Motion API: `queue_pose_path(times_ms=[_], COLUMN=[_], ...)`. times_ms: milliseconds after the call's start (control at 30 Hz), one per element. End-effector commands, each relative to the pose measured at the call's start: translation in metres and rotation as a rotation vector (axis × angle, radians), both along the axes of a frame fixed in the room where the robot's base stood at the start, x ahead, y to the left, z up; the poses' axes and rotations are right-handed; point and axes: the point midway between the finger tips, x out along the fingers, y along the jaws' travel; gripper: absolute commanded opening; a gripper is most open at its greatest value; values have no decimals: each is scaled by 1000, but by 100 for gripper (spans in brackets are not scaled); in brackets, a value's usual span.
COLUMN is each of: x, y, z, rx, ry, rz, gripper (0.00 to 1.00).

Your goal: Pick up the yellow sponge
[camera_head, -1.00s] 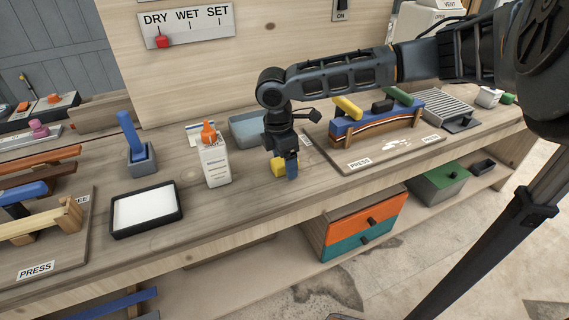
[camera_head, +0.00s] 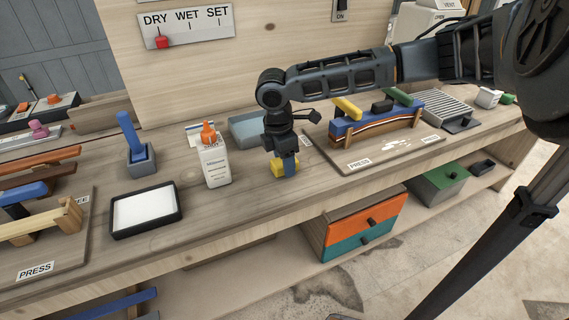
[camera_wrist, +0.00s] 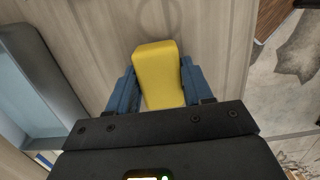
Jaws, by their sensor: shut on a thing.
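The yellow sponge (camera_head: 279,168) is on the workbench, beside the white bottle with the orange cap. My gripper (camera_head: 287,164) points down at it, with its blue fingers shut on the sponge. In the wrist view the yellow sponge (camera_wrist: 158,70) sits between the two blue fingers of my gripper (camera_wrist: 158,90), one on each side. The sponge is at bench height; I cannot tell whether it touches the wood. Part of it is hidden behind a finger in the head view.
The white bottle (camera_head: 215,163) stands to the left. A blue-grey tray (camera_head: 249,131) is behind, also visible in the wrist view (camera_wrist: 28,90). A clamped curved piece on a board (camera_head: 380,148) is to the right. A black-rimmed white tray (camera_head: 147,212) lies farther left.

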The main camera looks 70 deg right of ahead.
Motion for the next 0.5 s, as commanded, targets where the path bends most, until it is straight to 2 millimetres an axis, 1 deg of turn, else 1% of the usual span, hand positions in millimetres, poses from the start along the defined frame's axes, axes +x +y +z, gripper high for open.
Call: queue_pose_path(times_ms=[167,267,367,433,500], x=[0,0,0,0,-18], y=[0,-1,0,-1,-6], z=[5,13,28,42,50], rx=[-1,-2,-2,-3,-1], ry=[-1,-1,-1,-3,-1], rz=[0,-1,0,0,-6], gripper=[22,22,22,22,22])
